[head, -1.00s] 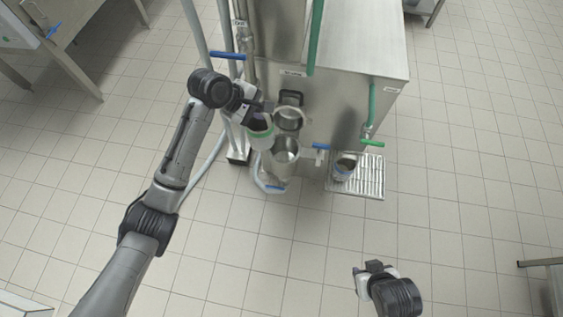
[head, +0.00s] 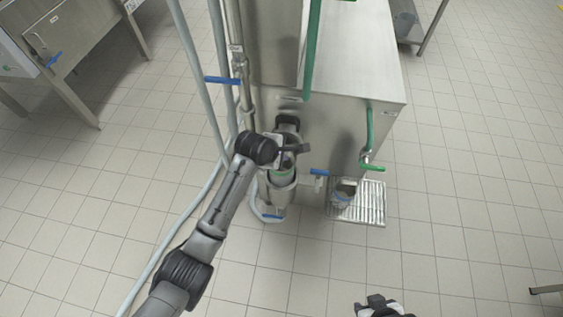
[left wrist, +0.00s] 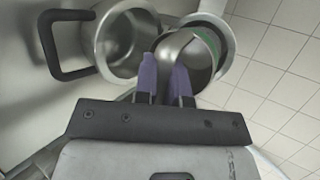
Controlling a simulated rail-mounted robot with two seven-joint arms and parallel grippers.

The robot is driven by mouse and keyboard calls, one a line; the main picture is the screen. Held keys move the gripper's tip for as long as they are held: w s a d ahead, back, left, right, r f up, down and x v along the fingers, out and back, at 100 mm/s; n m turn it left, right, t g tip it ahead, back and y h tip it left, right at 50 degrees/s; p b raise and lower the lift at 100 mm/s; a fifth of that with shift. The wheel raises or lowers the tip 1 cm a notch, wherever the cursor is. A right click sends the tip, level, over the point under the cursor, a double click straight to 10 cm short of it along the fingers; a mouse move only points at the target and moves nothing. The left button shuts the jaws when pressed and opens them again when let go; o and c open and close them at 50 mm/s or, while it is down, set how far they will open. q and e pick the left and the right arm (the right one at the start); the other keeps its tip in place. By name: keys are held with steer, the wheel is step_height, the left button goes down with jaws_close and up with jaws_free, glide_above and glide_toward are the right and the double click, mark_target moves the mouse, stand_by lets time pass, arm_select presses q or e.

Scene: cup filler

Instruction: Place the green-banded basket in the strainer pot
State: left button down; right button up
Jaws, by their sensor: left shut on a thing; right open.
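The green-banded basket (head: 283,172) is held by my left gripper (head: 283,158) at the front of the steel machine. My right gripper (head: 378,302) is open at the bottom edge, partly cut off.
The tiled floor in front is clear.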

arm_select(q)
step_height(320, 180, down, 4)
steer(key=shift+f+b, duration=0.15)
steer(key=shift+b, duration=0.6)
steer(key=shift+f+p, duration=0.3)
steer(key=shift+f, duration=0.05)
steer(key=c, duration=1.2)
jaws_free()
steer(key=shift+r, duration=0.2)
steer(key=shift+p+v, duration=2.15)
steer(key=shift+v, duration=4.05)
